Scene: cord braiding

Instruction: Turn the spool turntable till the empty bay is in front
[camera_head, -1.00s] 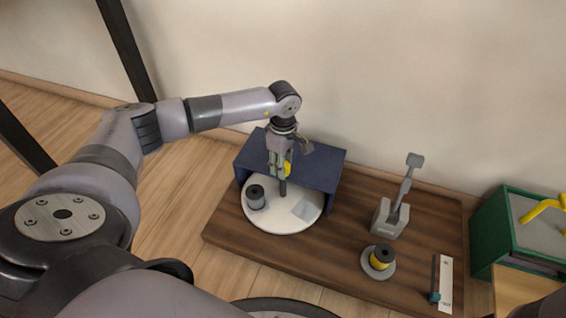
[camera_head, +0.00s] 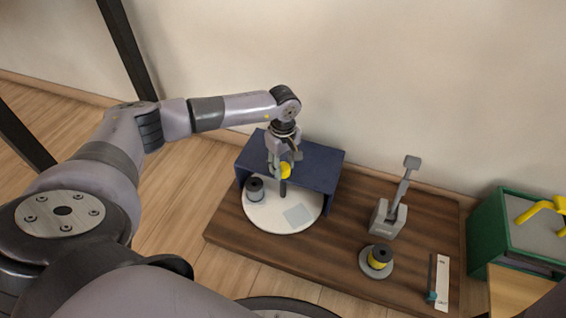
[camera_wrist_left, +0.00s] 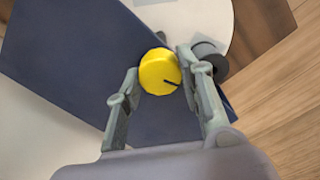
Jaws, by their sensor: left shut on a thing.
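The spool turntable is a white disc (camera_head: 270,217), partly under a dark blue cover (camera_head: 318,167). A grey spool with a black top (camera_head: 254,190) stands at its left. A pale square bay (camera_head: 298,215) with nothing on it lies at the disc's front right. A yellow knob (camera_head: 285,171) sits above the disc on a dark post. My left gripper (camera_head: 279,169) is shut on this knob, which shows between its fingers in the left wrist view (camera_wrist_left: 158,72). The cover hides the disc's rear. My right gripper is not in view.
The turntable stands on a dark wooden board (camera_head: 330,245). A green box (camera_head: 490,236) stands far right.

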